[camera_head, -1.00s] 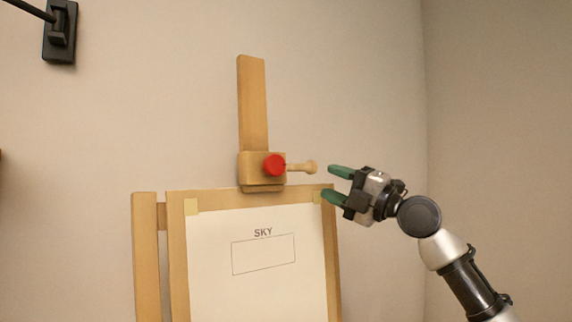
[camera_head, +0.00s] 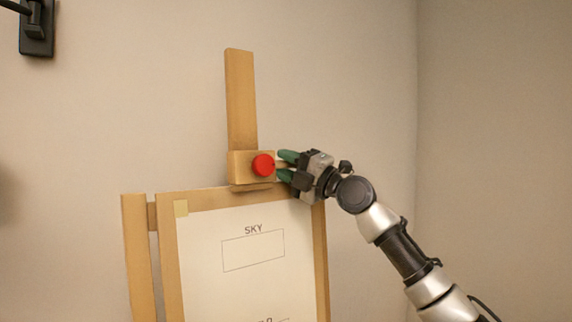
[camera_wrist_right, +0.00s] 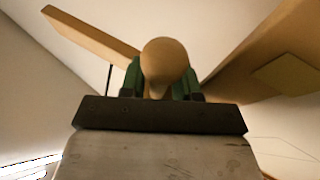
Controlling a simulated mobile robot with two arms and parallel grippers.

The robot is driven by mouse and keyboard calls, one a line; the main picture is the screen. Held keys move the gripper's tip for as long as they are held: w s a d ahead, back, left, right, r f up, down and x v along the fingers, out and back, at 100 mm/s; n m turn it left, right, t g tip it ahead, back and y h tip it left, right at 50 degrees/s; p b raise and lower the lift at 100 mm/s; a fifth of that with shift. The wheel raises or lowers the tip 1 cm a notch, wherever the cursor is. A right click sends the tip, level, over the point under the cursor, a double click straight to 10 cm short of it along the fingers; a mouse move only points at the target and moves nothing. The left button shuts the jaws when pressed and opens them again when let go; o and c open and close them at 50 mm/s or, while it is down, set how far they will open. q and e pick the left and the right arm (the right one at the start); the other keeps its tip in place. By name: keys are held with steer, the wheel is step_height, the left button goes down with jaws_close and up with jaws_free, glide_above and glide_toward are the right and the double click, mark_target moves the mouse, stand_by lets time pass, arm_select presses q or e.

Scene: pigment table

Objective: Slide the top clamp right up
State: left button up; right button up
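The top clamp is a light wooden block (camera_head: 240,166) with a red knob (camera_head: 263,165) on its front, around the easel's upright mast just above the board. A wooden peg handle (camera_head: 282,164) sticks out of its right side. My right gripper (camera_head: 284,166) is at this handle, its green fingers above and below it. In the right wrist view the handle's round end (camera_wrist_right: 165,60) sits between the two fingers and hides their inner faces. Whether the fingers press on the handle cannot be told. My left gripper is not in view.
The mast (camera_head: 240,95) rises bare above the clamp. Below is the easel board with a taped white sheet (camera_head: 210,240) marked SKY. A black wall fixture (camera_head: 37,28) is at the upper left. The wall space around the mast is clear.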

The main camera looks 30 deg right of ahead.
jaws_close()
steer(key=r+p, duration=0.1)
steer(key=r, duration=0.1)
steer(key=r+p, duration=0.1)
steer(key=r, duration=0.1)
steer(key=r+p, duration=0.1)
steer(key=r, duration=0.1)
steer(key=shift+w, duration=0.25)
steer(key=shift+o, duration=1.4)
jaws_free()
steer(key=shift+f, duration=0.1)
